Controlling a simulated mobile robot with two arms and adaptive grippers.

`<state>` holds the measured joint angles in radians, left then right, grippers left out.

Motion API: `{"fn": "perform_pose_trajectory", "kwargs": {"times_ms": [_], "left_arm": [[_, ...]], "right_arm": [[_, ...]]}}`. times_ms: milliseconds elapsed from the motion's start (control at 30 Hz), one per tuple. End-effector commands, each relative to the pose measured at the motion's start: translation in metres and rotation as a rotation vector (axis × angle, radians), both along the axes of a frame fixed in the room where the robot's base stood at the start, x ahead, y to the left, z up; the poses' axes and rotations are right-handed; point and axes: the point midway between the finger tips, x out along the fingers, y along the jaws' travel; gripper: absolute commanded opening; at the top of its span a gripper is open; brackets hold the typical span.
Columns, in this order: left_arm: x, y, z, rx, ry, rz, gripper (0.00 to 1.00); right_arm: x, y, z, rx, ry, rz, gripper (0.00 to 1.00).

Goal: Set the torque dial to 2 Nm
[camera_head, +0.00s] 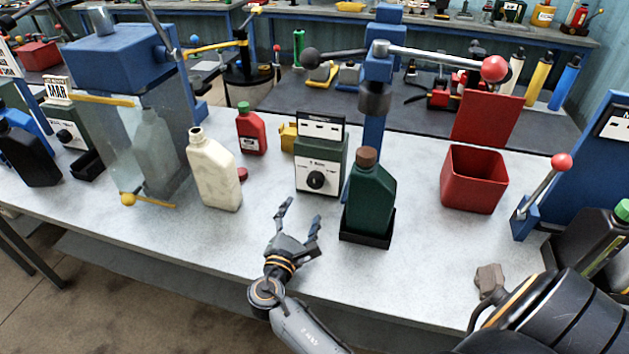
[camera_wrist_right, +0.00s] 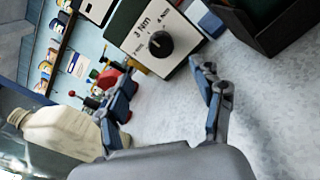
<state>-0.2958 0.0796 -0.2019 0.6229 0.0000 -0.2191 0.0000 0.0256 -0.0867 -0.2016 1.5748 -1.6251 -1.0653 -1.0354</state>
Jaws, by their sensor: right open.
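The torque dial is a round black knob (camera_head: 316,180) on the white front of a dark green box (camera_head: 333,160) in the middle of the bench. In the right wrist view the knob (camera_wrist_right: 159,44) has printed marks around it, with 3 Nm and 4 Nm legible. Its exact pointer setting is too small to read. My right gripper (camera_head: 298,215) is open and empty, in front of the box and apart from the knob. In the right wrist view the knob lies beyond the two spread fingers (camera_wrist_right: 165,78). My left gripper is not in view.
A dark green bottle (camera_head: 371,203) with a brown cap stands in a black tray (camera_head: 366,239) right of the box. A cream jug (camera_head: 213,172) and a red bottle (camera_head: 251,133) stand left. A red bin (camera_head: 473,182) stands further right.

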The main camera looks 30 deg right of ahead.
Motion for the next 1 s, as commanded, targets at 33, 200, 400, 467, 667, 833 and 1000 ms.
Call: {"fn": "perform_pose_trajectory", "kwargs": {"times_ms": [33,200,400,467,667,833,1000], "left_arm": [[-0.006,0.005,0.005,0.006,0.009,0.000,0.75],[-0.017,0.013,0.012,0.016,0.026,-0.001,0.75],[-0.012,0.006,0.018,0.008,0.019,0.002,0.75],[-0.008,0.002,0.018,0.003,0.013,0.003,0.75],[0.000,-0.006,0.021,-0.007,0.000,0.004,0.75],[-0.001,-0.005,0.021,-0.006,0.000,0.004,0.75],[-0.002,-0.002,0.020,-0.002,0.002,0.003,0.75]], "right_arm": [[0.008,-0.009,0.004,-0.003,-0.001,-0.001,0.67],[0.033,-0.038,0.004,-0.003,0.000,-0.002,0.67],[0.056,-0.066,0.003,-0.003,0.000,-0.001,0.67],[0.062,-0.072,0.002,-0.001,-0.001,-0.001,0.67],[0.070,-0.082,0.001,0.000,0.000,0.000,0.67],[0.071,-0.084,0.000,0.000,0.000,0.000,0.67],[0.071,-0.083,0.000,0.000,0.000,0.000,0.57]]}}
